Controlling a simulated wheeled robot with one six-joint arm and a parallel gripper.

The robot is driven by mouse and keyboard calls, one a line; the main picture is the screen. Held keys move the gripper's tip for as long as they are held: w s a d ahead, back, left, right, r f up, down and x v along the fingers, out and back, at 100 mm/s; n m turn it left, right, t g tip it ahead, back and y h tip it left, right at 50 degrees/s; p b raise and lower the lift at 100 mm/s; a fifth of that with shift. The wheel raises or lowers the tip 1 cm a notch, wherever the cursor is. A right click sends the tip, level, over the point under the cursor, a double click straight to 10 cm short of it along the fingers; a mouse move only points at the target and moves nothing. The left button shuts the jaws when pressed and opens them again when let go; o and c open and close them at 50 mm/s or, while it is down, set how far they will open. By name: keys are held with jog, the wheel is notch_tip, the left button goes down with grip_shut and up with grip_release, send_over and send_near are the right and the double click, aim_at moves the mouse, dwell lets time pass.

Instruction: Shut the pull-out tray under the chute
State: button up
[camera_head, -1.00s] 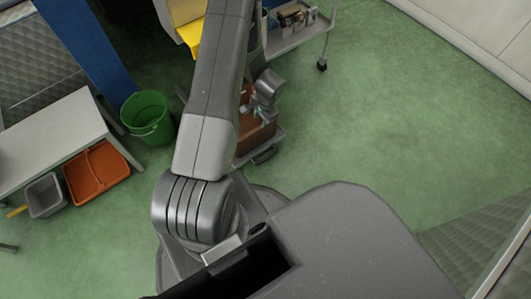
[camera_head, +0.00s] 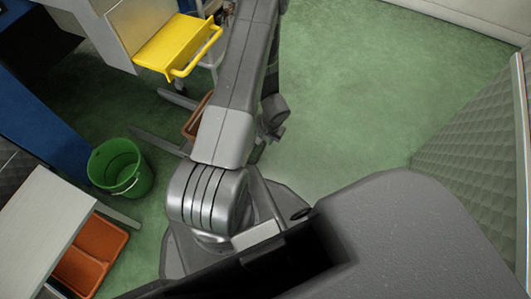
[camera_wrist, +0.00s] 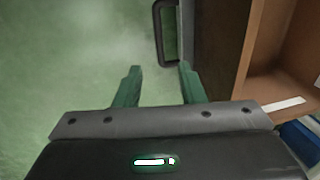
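The yellow pull-out tray (camera_head: 178,45) shows at the upper left of the head view. The chute cannot be made out clearly. My gripper (camera_wrist: 158,85) has two green fingers, spread apart with nothing between them in the wrist view. The tray is not recognisable in the wrist view.
A green bucket (camera_head: 120,168), a white table (camera_head: 45,225) and an orange bin (camera_head: 90,255) stand at left. A brown open box (camera_wrist: 262,60) and a dark handle (camera_wrist: 158,30) lie just beyond my gripper. Green floor is clear at upper right, before a quilted panel (camera_head: 480,150).

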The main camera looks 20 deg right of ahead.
aim_at(260, 153)
jog(key=f+b, duration=0.1)
jog(key=f, duration=0.3)
jog(key=w+a+f+b, duration=0.1)
jog(key=f, duration=0.4)
jog(key=f+b, duration=0.2)
jog(key=f, duration=0.2)
jog(key=shift+w+a+f, duration=0.3)
jog(key=shift+w+f, duration=0.05)
jog(key=shift+w, duration=0.05)
grip_shut()
